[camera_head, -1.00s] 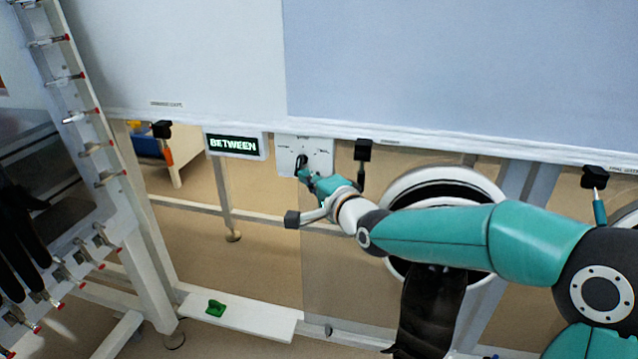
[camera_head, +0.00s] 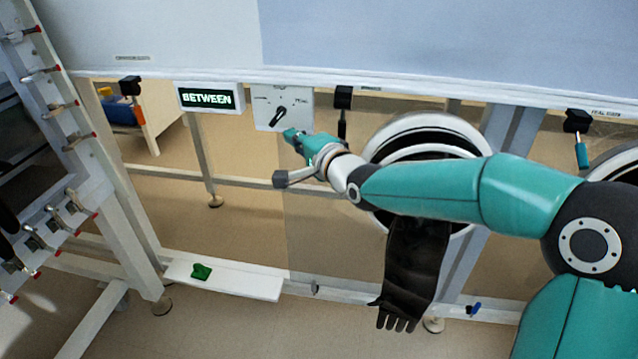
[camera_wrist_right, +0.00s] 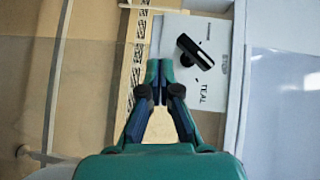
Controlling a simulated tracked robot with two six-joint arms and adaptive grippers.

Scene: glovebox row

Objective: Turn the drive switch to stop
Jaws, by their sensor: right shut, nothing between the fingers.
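The drive switch is a black knob (camera_head: 279,117) on a white panel (camera_head: 303,122) under the edge of the large pale panel. Its bar slants from upper right to lower left, between the printed marks. In the right wrist view the knob (camera_wrist_right: 195,52) is just right of and beyond the fingertips. A small display (camera_head: 208,98) left of the switch reads BETWEEN. My right gripper (camera_head: 291,135) is shut and empty, just below the knob and apart from it. It also shows in the wrist view (camera_wrist_right: 158,72). My left gripper is not in view.
A round glove port (camera_head: 425,122) with a hanging black glove (camera_head: 412,268) is right of the switch. A black clamp (camera_head: 343,98) hangs close by. A white shelf (camera_head: 245,285) below holds a green item (camera_head: 201,272). A rack with red-tipped pegs (camera_head: 62,110) stands left.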

